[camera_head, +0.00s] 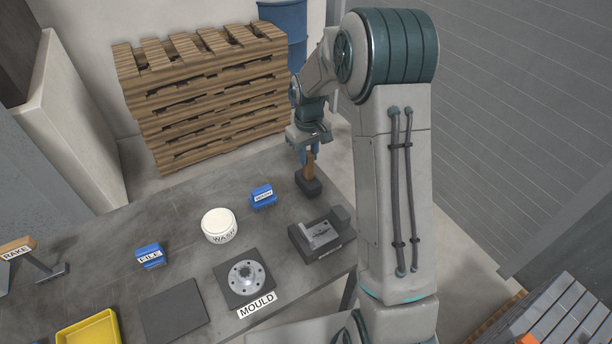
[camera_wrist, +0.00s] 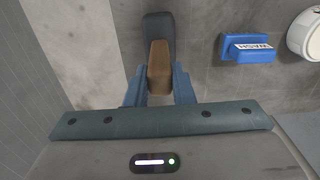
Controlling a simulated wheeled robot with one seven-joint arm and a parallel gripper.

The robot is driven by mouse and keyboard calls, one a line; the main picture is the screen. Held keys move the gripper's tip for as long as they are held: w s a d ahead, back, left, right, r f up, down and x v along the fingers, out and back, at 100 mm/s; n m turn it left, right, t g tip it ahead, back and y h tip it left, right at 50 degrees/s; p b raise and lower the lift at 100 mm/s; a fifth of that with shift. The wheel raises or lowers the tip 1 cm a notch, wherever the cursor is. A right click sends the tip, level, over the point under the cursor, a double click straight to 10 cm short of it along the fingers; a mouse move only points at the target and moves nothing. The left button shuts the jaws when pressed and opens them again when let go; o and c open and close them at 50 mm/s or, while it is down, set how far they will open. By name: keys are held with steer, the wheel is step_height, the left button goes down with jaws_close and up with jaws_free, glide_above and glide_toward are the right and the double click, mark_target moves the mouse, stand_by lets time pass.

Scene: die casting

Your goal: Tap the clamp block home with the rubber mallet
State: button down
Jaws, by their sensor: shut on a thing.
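My gripper (camera_head: 310,150) is shut on the wooden handle of the rubber mallet (camera_head: 308,187), at the far right part of the bench. The mallet hangs with its dark head down; I cannot tell whether the head touches the bench. In the wrist view, the blue fingers of my gripper (camera_wrist: 158,88) lie on both sides of the mallet's brown handle (camera_wrist: 159,62), and its dark head is beyond. A dark fixture (camera_head: 318,252) with a grey metal block (camera_head: 320,234) stands at the right bench edge, nearer than the mallet. I cannot tell which part is the clamp block.
A blue labelled holder (camera_head: 263,198) and the white WASH tub (camera_head: 219,226) stand left of the mallet. The MOULD plate (camera_head: 236,293), blue FILE holder (camera_head: 150,256), yellow tray (camera_head: 90,330) and RAKE stand (camera_head: 18,247) are farther left. Stacked pallets (camera_head: 205,95) stand behind the bench.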

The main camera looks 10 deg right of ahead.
steer(key=shift+r+p, duration=1.65)
steer(key=shift+r, duration=1.3)
